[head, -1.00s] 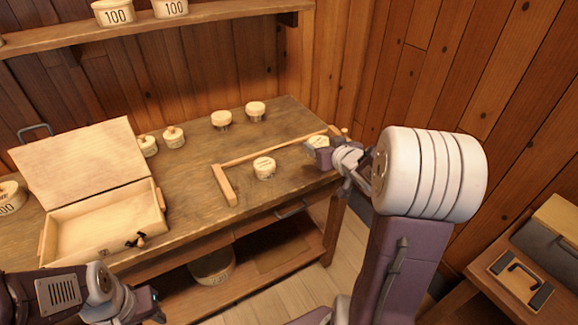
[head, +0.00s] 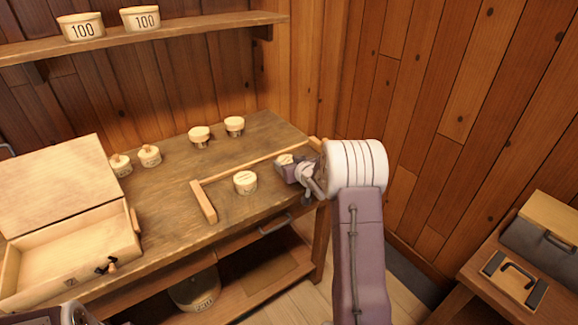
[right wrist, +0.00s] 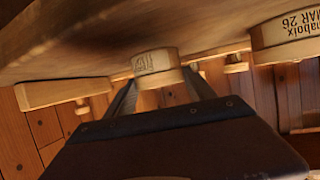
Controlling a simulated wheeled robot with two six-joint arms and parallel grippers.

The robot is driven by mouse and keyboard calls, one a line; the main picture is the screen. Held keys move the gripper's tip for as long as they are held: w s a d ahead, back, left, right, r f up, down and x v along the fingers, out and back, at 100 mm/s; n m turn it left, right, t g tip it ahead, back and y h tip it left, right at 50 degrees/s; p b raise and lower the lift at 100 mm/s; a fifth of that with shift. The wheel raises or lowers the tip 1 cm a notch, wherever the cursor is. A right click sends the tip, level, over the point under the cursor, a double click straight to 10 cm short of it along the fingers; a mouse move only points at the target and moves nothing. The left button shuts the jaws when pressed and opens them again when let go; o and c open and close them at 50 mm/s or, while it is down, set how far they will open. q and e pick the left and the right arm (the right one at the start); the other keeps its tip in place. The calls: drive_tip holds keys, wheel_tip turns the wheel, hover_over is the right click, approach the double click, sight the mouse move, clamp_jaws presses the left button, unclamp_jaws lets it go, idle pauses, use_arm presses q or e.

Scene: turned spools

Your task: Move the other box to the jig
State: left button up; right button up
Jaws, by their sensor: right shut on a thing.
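The jig is an L-shaped wooden fence (head: 204,201) on the bench, a short bar at its left and a long bar along its back. A small round pale box (head: 245,182) with a label stands inside the angle; a labelled box also shows large in the right wrist view (right wrist: 288,36). My right gripper (head: 290,169) is shut on another round box (head: 284,159), to the right of the first with a gap between. The held box shows between the fingers in the right wrist view (right wrist: 157,64). Only a bit of my left arm shows; its gripper is out of frame.
Several other small round containers (head: 199,137) stand at the bench's back. An open wooden case (head: 70,262) lies at the left. Tubs marked 100 (head: 82,27) are on the shelf above. A side table (head: 505,298) with cases is at the right.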

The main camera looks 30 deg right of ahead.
drive_tip(key=shift+r, duration=0.1)
drive_tip(key=shift+f, duration=0.2)
drive_tip(key=o, duration=1.4)
drive_tip(key=shift+c, duration=0.2)
drive_tip(key=shift+r, duration=0.25)
drive_tip(key=shift+s+r, duration=0.15)
drive_tip(key=shift+s, duration=0.15)
drive_tip(key=p+v, duration=0.1)
drive_tip(key=v, duration=1)
drive_tip(key=shift+s, duration=0.2)
